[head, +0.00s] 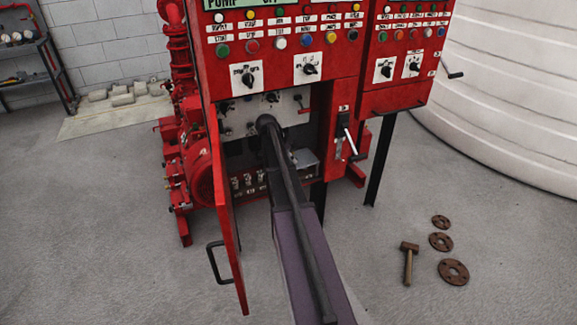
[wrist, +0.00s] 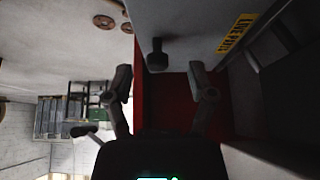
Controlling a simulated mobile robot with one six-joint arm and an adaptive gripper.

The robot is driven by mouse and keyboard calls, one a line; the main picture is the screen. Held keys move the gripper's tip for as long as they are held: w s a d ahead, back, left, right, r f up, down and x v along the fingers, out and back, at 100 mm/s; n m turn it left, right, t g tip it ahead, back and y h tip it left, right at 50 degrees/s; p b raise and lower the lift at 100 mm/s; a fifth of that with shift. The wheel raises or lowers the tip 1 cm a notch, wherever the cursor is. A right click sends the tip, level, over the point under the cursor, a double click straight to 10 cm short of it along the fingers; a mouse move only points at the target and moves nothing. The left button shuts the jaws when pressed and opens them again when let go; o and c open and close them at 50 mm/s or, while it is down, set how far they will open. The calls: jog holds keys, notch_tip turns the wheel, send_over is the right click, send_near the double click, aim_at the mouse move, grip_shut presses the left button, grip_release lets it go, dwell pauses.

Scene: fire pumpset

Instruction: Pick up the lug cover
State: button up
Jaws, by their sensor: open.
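A grey plate (wrist: 190,30) with a black knob (wrist: 157,57) and a yellow label reading LIVE PARTS (wrist: 236,33) fills the upper right of the wrist view; it looks like the lug cover. My gripper (wrist: 160,82) is open and empty. Its two fingers stand apart on either side below the knob, not visibly touching it. In the head view a small light grey plate (head: 306,158) shows in the cabinet beside my arm; I cannot tell if it is the same piece. My arm hides the gripper there.
The red cabinet (head: 285,85) has its door (head: 228,215) swung open left of my arm. A lever switch (head: 347,135) is on the right. Rusty flanges (head: 453,272) and a hammer (head: 409,262) lie on the floor at right. A white tank (head: 510,90) stands behind.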

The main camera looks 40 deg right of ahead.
jog(key=shift+b+x, duration=1.05)
jog(key=shift+x, duration=0.55)
grip_shut()
